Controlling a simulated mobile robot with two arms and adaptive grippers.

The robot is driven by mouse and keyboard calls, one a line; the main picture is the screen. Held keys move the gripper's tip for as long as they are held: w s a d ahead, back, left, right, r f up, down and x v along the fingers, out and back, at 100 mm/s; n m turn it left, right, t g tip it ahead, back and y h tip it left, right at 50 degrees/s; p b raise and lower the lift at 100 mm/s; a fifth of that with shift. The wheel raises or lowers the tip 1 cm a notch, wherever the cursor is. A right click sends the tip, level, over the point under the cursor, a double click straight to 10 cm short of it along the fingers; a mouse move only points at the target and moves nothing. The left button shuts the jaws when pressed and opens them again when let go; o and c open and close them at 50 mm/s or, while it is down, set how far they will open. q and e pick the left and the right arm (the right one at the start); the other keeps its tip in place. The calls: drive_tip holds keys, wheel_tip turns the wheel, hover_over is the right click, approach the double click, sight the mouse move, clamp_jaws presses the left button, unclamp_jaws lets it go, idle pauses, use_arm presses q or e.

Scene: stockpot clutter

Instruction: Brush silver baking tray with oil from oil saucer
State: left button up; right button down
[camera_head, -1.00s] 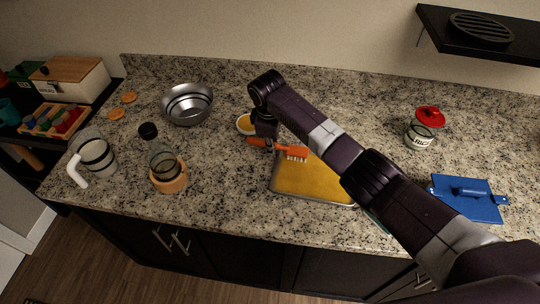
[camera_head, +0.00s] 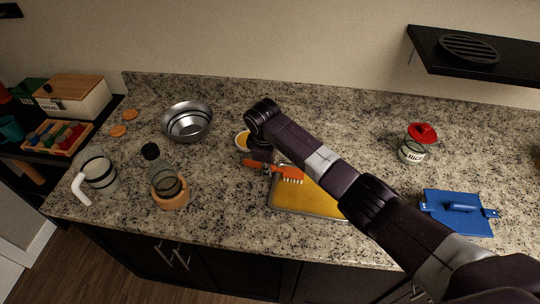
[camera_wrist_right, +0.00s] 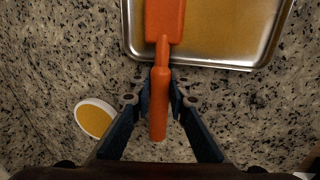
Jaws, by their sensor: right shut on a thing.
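My right gripper (camera_wrist_right: 160,91) is shut on the handle of an orange brush (camera_wrist_right: 165,22), which also shows in the head view (camera_head: 288,172). The brush head extends over the near edge of the silver baking tray (camera_wrist_right: 215,65) in the wrist view. The tray also shows in the head view (camera_head: 300,212), its inner surface golden yellow. I cannot tell whether the bristles touch it. The oil saucer (camera_wrist_right: 95,117), white-rimmed with yellow oil, stands on the counter beside my gripper, partly hidden by my arm in the head view (camera_head: 242,141). My left gripper is not in view.
A metal bowl (camera_head: 187,121), a bottle in a wooden holder (camera_head: 170,196) and a glass pitcher (camera_head: 101,174) stand left. A red-lidded jar (camera_head: 412,151) and blue board (camera_head: 457,213) lie right. A black shelf (camera_head: 480,66) overhangs the counter's back right.

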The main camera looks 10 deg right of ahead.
drive_tip(key=shift+s+a+r+p, duration=0.1)
drive_tip(key=shift+s+a+p, duration=0.1)
drive_tip(key=shift+s+p, duration=0.3)
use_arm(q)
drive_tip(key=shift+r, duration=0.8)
use_arm(e)
drive_tip(key=shift+s, duration=0.1)
drive_tip(key=shift+a, duration=0.1)
drive_tip(key=shift+s+a, duration=0.1)
drive_tip(key=shift+s, duration=0.2)
drive_tip(key=s, duration=0.1)
drive_tip(key=s+a+p, duration=0.1)
drive_tip(key=shift+s, duration=0.3)
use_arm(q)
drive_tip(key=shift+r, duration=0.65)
use_arm(e)
drive_tip(key=shift+s+a, duration=0.15)
drive_tip(key=shift+s, duration=0.25)
drive_tip(key=shift+s+a, duration=0.25)
drive_tip(key=shift+s, duration=0.45)
drive_tip(key=shift+s+a, duration=0.25)
drive_tip(key=shift+s, duration=0.5)
drive_tip(key=shift+s+a, duration=0.25)
drive_tip(key=shift+s, duration=0.45)
